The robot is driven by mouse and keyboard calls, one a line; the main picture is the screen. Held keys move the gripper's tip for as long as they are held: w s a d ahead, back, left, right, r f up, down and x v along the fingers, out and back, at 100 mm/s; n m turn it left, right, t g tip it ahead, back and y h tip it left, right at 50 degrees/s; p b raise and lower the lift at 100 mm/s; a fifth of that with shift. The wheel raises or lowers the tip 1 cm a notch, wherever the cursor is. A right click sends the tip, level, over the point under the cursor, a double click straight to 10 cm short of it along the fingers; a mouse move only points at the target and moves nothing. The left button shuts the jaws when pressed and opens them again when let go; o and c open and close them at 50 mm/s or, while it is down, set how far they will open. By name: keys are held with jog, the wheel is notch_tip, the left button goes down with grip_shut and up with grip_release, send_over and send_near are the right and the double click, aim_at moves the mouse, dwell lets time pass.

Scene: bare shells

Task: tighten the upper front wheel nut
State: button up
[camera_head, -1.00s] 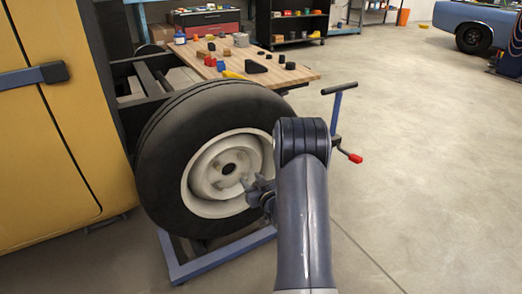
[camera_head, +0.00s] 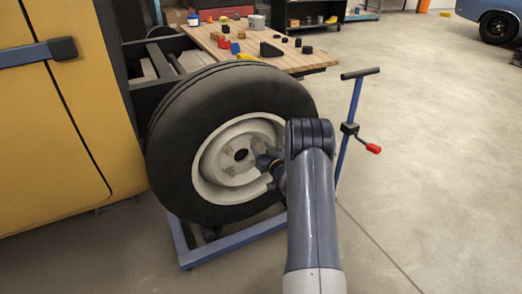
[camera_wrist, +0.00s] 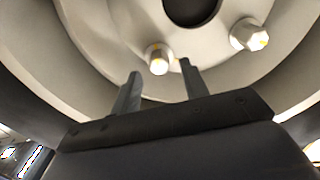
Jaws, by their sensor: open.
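The wheel (camera_head: 180,180) has a black tyre and a pale rim with a dark centre hole (camera_head: 241,155). My gripper (camera_head: 267,160) is in front of the rim, just right of that hole, and my forearm covers part of the tyre's right side. In the wrist view my gripper (camera_wrist: 159,70) is open and empty, fingers pointing at the hub. One wheel nut (camera_wrist: 158,58) shows between and just beyond the fingertips; contact cannot be told. A second nut (camera_wrist: 249,35) lies to the right. Which one is the upper front nut is unclear.
A wooden-topped bench (camera_head: 300,58) with small coloured parts stands behind the wheel. A blue stand with a black T-handle (camera_head: 360,74) and red grip (camera_head: 373,148) is to the right. A yellow body panel (camera_head: 50,140) is at left.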

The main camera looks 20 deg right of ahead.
jog(key=shift+w, duration=0.35)
jog(key=shift+c, duration=0.3)
grip_shut()
